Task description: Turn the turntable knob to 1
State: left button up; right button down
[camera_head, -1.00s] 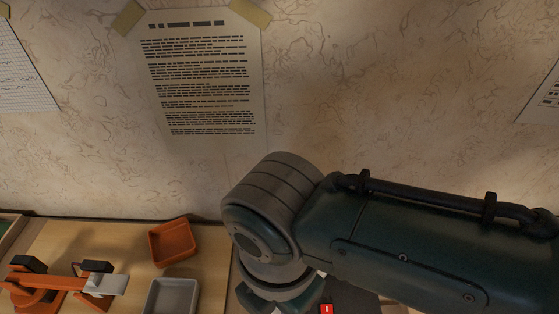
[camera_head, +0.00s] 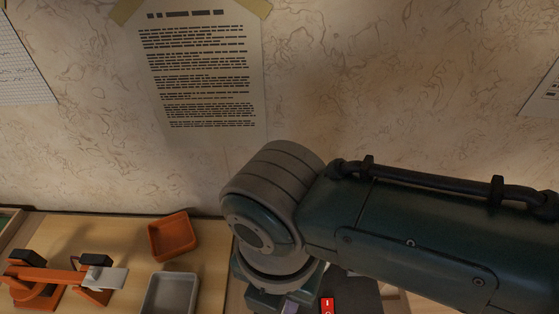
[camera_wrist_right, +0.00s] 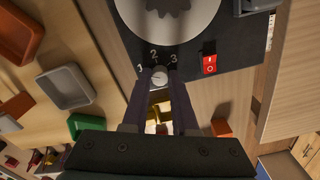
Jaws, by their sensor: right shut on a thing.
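The turntable (camera_wrist_right: 215,45) is a dark base with a pale round platter; a dark part of it shows in the head view (camera_head: 355,295), largely hidden by my right arm. Its small pale round knob (camera_wrist_right: 159,75) sits near a corner, with the marks 1, 2 and 3 around it. My right gripper (camera_wrist_right: 161,84) is shut on the knob, one dark finger on each side. I cannot tell surely which number the knob points at. My left gripper is not in view.
A red switch (camera_wrist_right: 209,64) sits on the turntable base right of the knob. An orange tray (camera_head: 173,237), a grey tray (camera_head: 171,294) and an orange device (camera_head: 62,278) are on the wooden surface at left. The wall with papers (camera_head: 198,75) rises behind.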

jog(key=c, duration=0.7)
grip_release()
notch_tip(320, 180, up, 10)
jog(key=p, duration=0.3)
jog(key=shift+a, duration=0.1)
